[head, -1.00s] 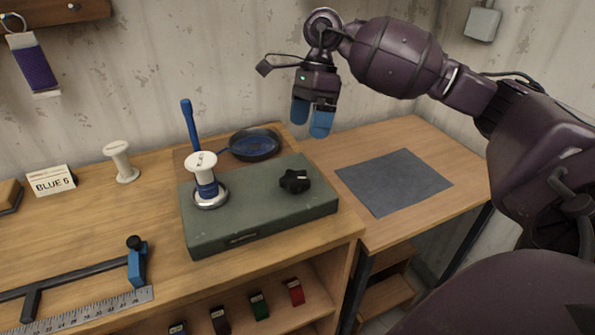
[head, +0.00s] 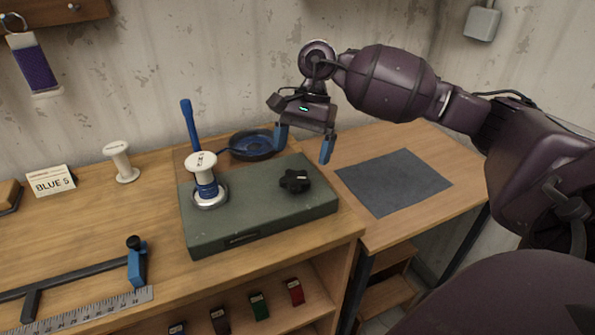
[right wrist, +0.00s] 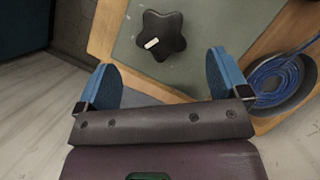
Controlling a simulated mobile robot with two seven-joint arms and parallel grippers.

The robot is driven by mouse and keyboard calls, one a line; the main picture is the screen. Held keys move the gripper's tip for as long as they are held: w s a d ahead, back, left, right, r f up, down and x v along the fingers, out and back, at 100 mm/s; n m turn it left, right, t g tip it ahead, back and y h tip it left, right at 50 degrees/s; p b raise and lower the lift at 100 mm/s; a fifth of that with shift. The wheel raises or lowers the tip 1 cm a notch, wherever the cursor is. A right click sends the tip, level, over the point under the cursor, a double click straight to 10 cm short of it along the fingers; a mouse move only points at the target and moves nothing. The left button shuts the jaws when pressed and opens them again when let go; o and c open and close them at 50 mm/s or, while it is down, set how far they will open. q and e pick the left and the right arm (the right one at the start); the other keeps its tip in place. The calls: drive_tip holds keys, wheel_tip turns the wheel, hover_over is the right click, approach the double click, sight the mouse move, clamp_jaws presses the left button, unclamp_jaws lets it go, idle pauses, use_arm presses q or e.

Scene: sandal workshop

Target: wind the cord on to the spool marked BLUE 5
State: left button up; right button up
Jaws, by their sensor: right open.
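A white spool (head: 203,177) with blue cord around its core stands upright on the silver seat at the left of the green winder box (head: 220,232). A black star knob (head: 294,181) sits on the box's right part; it also shows in the right wrist view (right wrist: 164,36). A dark round pan (head: 262,149) behind the box holds coiled blue cord (right wrist: 274,78). A card (head: 51,181) left of the box reads BLUE 5. My right gripper (head: 303,155) is open and empty, above and behind the knob, apart from it. My left gripper is not in view.
Another white spool (head: 121,162), empty, stands on the bench near the card. A blue upright post (head: 190,125) rises behind the winder. A ruler (head: 85,309) and a blue-ended bar (head: 137,265) lie front left. A grey mat (head: 393,181) on the right table is bare.

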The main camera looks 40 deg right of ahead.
sight(297, 177)
drive_tip(key=shift+x, duration=2.75)
drive_tip(key=c, duration=0.9)
